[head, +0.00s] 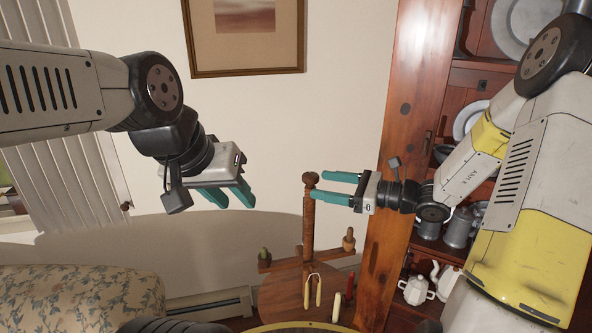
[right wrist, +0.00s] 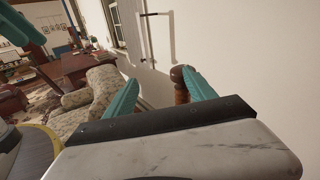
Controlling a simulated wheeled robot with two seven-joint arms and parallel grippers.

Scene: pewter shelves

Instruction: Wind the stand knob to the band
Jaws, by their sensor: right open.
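The wooden stand has an upright post (head: 308,225) that looks threaded, with a round brown knob (head: 310,178) on top. A wooden crossbar (head: 290,260) sits lower on the post. I cannot make out a distinct band. My right gripper (head: 319,186) is open, its teal fingertips close to the right of the knob and upper post; contact cannot be told. In the right wrist view the knob (right wrist: 178,73) shows partly behind the right-hand finger, and the gripper (right wrist: 164,84) is empty. My left gripper (head: 236,206) is open and empty, left of the post.
A round wooden top (head: 283,294) is on the stand, below the crossbar. A wooden cupboard (head: 410,130) with pewter stands at right, a floral sofa (head: 80,297) at lower left.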

